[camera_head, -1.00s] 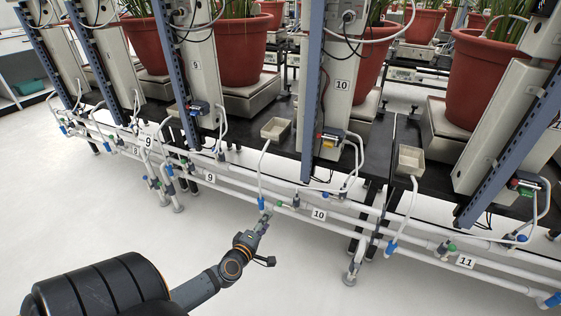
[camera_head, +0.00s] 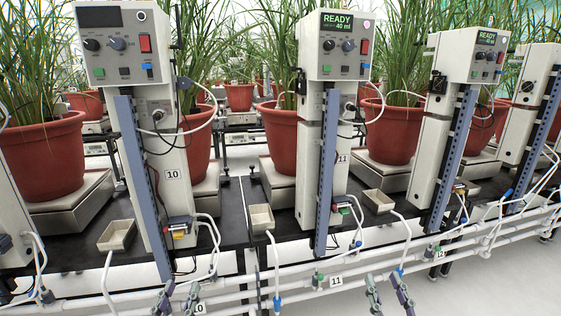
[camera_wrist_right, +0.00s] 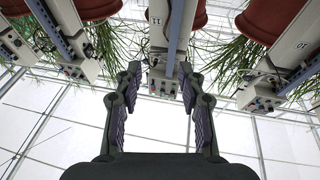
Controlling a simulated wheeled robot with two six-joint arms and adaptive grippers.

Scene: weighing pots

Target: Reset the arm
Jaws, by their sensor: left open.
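My left gripper (camera_head: 179,299) shows at the bottom edge of the head view, left of centre, in front of the white pipes near label 10. Its two fingers point up and stand apart with nothing between them. My right gripper (camera_head: 388,296) shows at the bottom edge, right of centre, between labels 11 and 12. Its fingers are also spread and empty. In the right wrist view, the right gripper's (camera_wrist_right: 160,105) two padded fingers stand wide apart, and a station column appears upside down beyond them. The rest of both arms is out of the head view.
A row of grey control columns (camera_head: 314,150) stands ahead. Red pots (camera_head: 280,135) of tall grass rest on scales (camera_head: 75,200) on a black bench. Small beige trays (camera_head: 260,217) sit at the bench edge. White pipes (camera_head: 350,268) run along the front.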

